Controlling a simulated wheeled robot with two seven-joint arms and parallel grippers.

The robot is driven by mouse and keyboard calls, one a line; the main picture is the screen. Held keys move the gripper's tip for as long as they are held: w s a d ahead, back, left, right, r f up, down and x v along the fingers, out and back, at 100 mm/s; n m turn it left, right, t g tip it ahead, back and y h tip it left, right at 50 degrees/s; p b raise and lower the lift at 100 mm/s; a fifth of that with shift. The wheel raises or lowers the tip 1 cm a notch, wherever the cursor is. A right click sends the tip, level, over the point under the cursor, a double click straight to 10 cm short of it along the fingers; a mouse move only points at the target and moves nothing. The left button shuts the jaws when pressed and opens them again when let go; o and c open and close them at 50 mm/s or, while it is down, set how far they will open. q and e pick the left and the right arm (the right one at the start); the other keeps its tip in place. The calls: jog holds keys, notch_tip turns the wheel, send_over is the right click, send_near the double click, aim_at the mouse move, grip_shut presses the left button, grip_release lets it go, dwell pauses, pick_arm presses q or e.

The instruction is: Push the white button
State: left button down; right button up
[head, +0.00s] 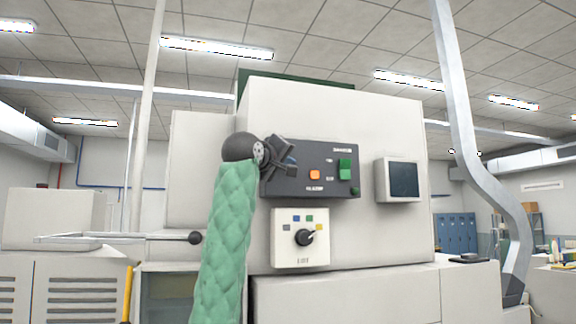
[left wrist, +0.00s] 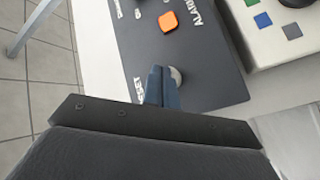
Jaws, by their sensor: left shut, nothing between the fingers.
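The white button (left wrist: 177,76) shows in the left wrist view as a pale round cap on the dark control panel (left wrist: 205,85), near a label that seems to read RESET. My shut, empty left gripper (left wrist: 160,82) has its blue fingertips right beside the button and partly covers it. I cannot tell whether they touch it. In the head view my left gripper (head: 290,168) is in front of the left part of the panel (head: 325,150) and hides the button there. My right gripper is not in view.
An orange button (head: 315,174) and green switches (head: 346,169) are on the same panel. Below is a white plate (head: 285,257) with a black rotary knob (head: 305,237). A screen (head: 404,180) is to the right. A rod with a black ball (head: 195,238) sticks out at left.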

pick_arm(q)
jog(key=shift+w, duration=0.1)
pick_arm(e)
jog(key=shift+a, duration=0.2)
pick_arm(q)
jog(key=shift+w+a, duration=0.1)
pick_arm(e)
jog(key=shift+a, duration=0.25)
pick_arm(q)
jog(key=shift+w, duration=0.2)
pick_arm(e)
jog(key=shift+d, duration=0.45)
pick_arm(q)
jog(key=shift+s, duration=0.1)
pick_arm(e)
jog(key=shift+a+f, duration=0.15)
pick_arm(q)
jog(key=shift+s+d+b, duration=0.25)
jog(key=shift+s+b, duration=0.25)
jog(key=shift+s, duration=0.25)
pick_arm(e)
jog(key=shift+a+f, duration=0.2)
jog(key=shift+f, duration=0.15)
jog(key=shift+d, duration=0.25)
